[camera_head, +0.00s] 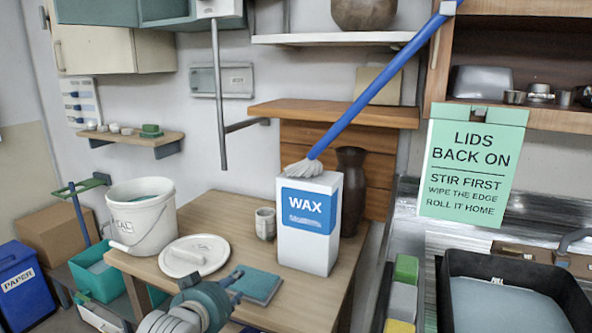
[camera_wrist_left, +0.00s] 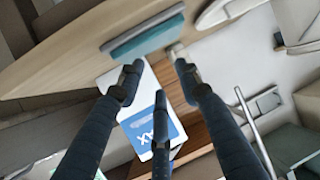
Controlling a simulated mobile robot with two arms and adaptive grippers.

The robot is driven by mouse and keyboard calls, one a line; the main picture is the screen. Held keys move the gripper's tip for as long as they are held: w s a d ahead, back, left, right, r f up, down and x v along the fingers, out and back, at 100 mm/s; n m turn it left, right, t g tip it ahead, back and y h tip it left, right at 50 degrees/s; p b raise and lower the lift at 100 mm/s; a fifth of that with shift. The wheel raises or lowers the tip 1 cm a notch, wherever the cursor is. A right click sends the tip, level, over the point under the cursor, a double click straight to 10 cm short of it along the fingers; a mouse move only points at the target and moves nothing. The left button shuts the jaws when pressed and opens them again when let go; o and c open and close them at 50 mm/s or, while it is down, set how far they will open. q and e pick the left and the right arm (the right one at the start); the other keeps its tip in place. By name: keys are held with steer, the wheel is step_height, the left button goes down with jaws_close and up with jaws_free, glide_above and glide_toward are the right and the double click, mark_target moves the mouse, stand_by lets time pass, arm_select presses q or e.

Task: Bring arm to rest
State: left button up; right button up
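A white bucket (camera_head: 140,222) stands open at the table's left, with pale blue-green content inside. Its round white lid (camera_head: 214,246) lies flat beside it, apart from the bucket. My right gripper is in neither view.
A white WAX box (camera_head: 310,240) stands on the wooden table (camera_head: 340,268), with a small cup (camera_head: 265,223) and a dark vase (camera_head: 351,190) near it. A black tub (camera_head: 505,300) is at right. A blue-handled brush (camera_head: 375,90) slants above the box.

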arm_select(q)
steer(key=s+a+f+g+y, duration=0.15)
steer(key=s+f+g, duration=0.25)
steer(key=s+f, duration=1.2)
steer(key=s+a+f+g, duration=0.2)
steer(key=s+f+g, duration=0.1)
steer(key=s, duration=0.8)
steer(key=s+a+f+g, duration=0.2)
steer(key=s+f+g, duration=0.15)
steer(key=s, duration=0.85)
step_height(320, 180, down, 27)
steer(key=s, duration=0.2)
steer(key=s+a+f+g, duration=0.1)
steer(key=s+a+f, duration=0.1)
steer(key=s+f, duration=1.3)
steer(key=shift+s+a+f+y, duration=0.25)
steer(key=shift+s+f+y, duration=0.1)
steer(key=shift+s, duration=0.4)
steer(key=shift+g, duration=0.25)
